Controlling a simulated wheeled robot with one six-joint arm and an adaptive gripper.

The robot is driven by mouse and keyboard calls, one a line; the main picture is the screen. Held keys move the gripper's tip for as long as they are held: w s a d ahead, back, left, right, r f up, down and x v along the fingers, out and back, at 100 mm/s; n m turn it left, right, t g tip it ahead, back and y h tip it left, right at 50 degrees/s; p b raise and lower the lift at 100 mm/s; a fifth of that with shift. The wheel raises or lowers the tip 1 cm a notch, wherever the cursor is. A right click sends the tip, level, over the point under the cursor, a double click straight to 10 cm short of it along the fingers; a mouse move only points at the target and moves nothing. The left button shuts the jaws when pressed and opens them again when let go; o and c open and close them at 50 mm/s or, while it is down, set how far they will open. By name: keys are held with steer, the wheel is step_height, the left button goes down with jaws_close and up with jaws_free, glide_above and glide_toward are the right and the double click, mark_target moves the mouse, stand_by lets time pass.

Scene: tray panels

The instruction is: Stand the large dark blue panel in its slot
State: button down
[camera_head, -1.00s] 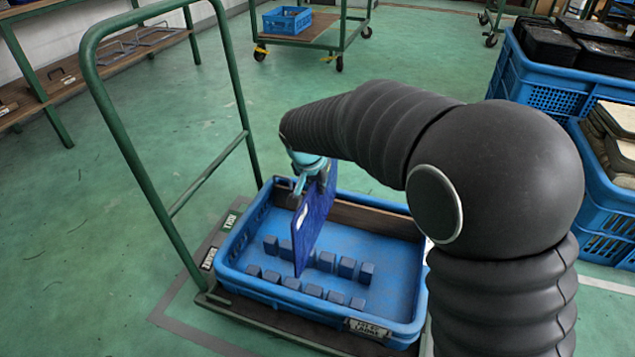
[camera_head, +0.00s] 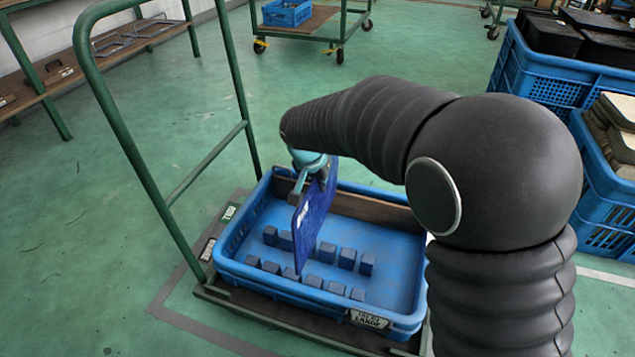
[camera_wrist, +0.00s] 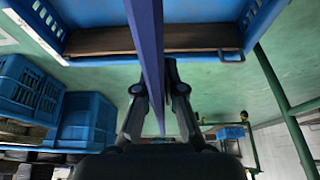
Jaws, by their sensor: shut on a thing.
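The large dark blue panel (camera_head: 313,222) is held upright over the blue tray (camera_head: 385,323), seen at an angle in the head view. In the wrist view the panel (camera_wrist: 148,45) shows edge-on between the fingers. My gripper (camera_head: 318,172) is shut on the panel's upper edge; its fingers also show in the wrist view (camera_wrist: 158,98). Two rows of small dark blue blocks (camera_head: 347,258) stand on the tray floor, with gaps between them. The panel's lower edge is among the blocks; I cannot tell whether it is in a gap or touches the floor.
The tray sits on a cart with a green tube handle (camera_head: 160,205) at its left. A brown board (camera_head: 375,210) lines the tray's far wall. Blue crates (camera_head: 545,80) stand at the right. Another cart (camera_head: 335,25) is at the back. The tray's right part is clear.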

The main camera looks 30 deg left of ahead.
mark_target(318, 214)
steer(key=shift+f, duration=0.1)
steer(key=shift+f+b, duration=0.65)
steer(key=shift+f, duration=2.7)
steer(key=shift+f, duration=0.15)
steer(key=shift+f, duration=2)
steer(key=c, duration=1.2)
jaws_free()
